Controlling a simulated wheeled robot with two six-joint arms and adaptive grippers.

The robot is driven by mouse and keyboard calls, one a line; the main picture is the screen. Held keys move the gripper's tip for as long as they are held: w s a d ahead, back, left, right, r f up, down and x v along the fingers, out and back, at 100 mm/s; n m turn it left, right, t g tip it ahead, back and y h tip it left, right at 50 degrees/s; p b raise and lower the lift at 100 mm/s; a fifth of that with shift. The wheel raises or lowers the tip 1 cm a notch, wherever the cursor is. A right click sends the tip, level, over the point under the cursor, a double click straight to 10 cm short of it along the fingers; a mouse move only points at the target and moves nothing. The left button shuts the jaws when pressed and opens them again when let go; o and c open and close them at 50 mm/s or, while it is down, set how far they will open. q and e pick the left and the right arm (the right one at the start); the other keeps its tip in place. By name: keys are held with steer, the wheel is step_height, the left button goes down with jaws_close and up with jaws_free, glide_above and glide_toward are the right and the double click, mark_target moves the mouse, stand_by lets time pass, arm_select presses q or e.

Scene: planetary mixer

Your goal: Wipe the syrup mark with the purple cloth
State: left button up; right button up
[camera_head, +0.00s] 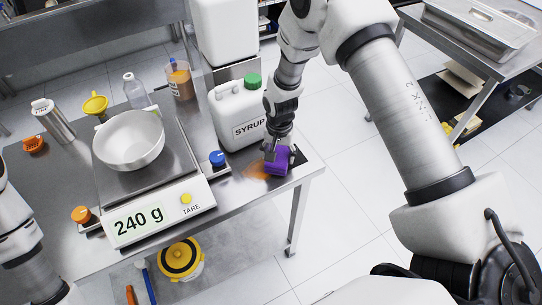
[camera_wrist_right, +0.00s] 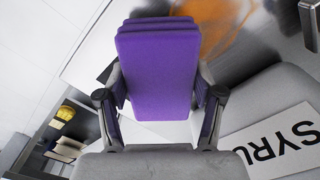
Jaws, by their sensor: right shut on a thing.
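The purple cloth (camera_head: 277,161) is folded into a block and held by my right gripper (camera_head: 279,153) at the right end of the steel table. In the right wrist view the cloth (camera_wrist_right: 160,65) sits between the two fingers of my right gripper (camera_wrist_right: 160,115). The orange-brown syrup mark (camera_head: 256,171) is on the table top just left of the cloth; it also shows in the right wrist view (camera_wrist_right: 222,25). Whether the cloth touches the table is unclear. My left arm shows at the left edge, but its gripper is out of view.
A white syrup jug (camera_head: 238,112) with a green cap stands close behind the mark. Left of the mark are a blue-topped knob (camera_head: 217,158) and a scale (camera_head: 187,200) reading 240 g, bearing a white bowl (camera_head: 129,140). The table's right edge is close to the cloth.

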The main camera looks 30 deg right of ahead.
mark_target(245, 179)
steer(key=shift+f, duration=0.15)
steer(key=shift+a+f, duration=0.1)
steer(key=shift+a, duration=1.85)
steer(key=shift+s+a+f, duration=0.15)
steer(key=shift+a, duration=1.9)
steer(key=shift+a+f+p, duration=0.1)
steer(key=shift+a+p, duration=0.45)
steer(key=shift+a, duration=0.9)
steer(key=shift+s+f, duration=0.1)
steer(key=shift+s, duration=0.05)
